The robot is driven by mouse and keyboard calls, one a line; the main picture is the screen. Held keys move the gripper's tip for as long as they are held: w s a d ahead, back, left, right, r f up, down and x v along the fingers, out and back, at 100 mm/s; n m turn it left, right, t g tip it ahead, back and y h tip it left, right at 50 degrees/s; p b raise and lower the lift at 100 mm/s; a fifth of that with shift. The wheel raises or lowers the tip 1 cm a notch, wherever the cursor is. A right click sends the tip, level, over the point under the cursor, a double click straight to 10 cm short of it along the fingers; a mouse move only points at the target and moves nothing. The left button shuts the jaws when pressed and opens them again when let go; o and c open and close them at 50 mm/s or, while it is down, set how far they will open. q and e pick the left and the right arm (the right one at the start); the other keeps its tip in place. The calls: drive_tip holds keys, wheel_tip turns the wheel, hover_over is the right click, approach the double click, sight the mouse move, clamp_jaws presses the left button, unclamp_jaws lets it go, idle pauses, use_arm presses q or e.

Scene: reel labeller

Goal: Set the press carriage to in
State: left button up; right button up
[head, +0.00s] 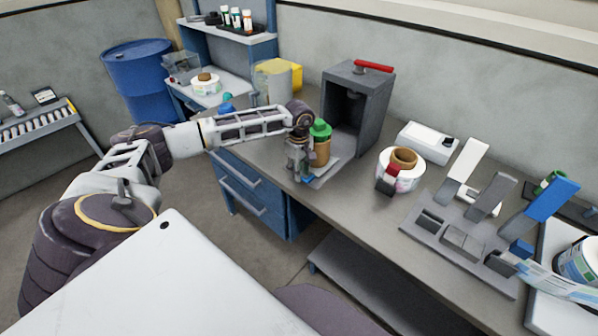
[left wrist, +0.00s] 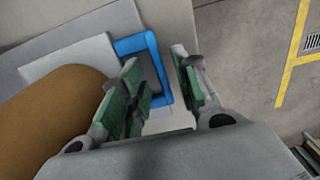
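The press (head: 352,115) is a dark grey open-fronted box with a red lever (head: 374,66) on top, on the bench. Its carriage (head: 325,176), a light grey plate, sticks out at the front. A brown bottle with a green cap (head: 320,129) stands over it. In the left wrist view the carriage (left wrist: 75,65) shows with a blue loop handle (left wrist: 158,68) at its edge; the brown bottle (left wrist: 45,120) fills the left. My left gripper (head: 299,170) is at the carriage's front. Its green-padded fingers (left wrist: 160,88) are apart, with part of the handle seen between them. My right gripper is out of view.
A label roll (head: 400,170) with a red-and-black item and a white box (head: 427,142) lie right of the press. A grey fixture (head: 462,243) with upright plates stands further right. Blue drawers (head: 250,190) are below the bench. A blue drum (head: 141,80) stands behind.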

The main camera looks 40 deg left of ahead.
use_arm(q)
drive_tip(key=shift+f, duration=0.5)
drive_tip(key=shift+c, duration=0.5)
clamp_jaws()
